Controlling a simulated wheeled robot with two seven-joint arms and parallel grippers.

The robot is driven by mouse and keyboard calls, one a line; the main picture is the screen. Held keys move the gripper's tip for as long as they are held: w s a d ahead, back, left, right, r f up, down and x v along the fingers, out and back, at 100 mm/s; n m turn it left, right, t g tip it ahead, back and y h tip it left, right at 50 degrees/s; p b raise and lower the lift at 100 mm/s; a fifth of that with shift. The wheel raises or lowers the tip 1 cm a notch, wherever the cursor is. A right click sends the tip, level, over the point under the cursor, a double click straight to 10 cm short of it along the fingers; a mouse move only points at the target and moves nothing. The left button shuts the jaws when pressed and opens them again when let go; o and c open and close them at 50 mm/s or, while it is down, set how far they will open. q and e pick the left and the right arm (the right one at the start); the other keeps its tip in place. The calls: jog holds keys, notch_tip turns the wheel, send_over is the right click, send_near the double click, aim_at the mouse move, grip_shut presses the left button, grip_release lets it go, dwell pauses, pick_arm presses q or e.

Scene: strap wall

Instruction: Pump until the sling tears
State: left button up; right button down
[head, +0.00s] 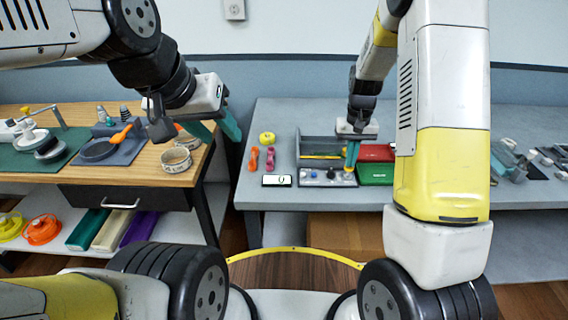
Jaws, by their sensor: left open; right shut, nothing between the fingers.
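On the grey table, a grey open-topped box (318,144) has a front panel (318,181) with several knobs or buttons. A small white display (277,181) with one dark digit stands to its left. My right gripper (351,160) is shut and empty, its teal fingers pointing down over the right end of the panel; I cannot tell whether they touch it. My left gripper (219,130) is open and empty, held in the air by the right edge of the wooden table. I cannot make out a sling or a pump for certain.
Red (376,152) and green (375,175) boxes lie right of the panel. Orange (253,159) and pink (270,158) pieces and a yellow round thing (267,138) lie left of it. The wooden table (120,172) holds a tape-like roll (176,160) and tools.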

dwell(0.4)
jog(key=shift+r, duration=3)
jog(key=c, duration=2)
grip_release()
jog(key=shift+c, duration=0.2)
notch_tip(320, 180, up, 6)
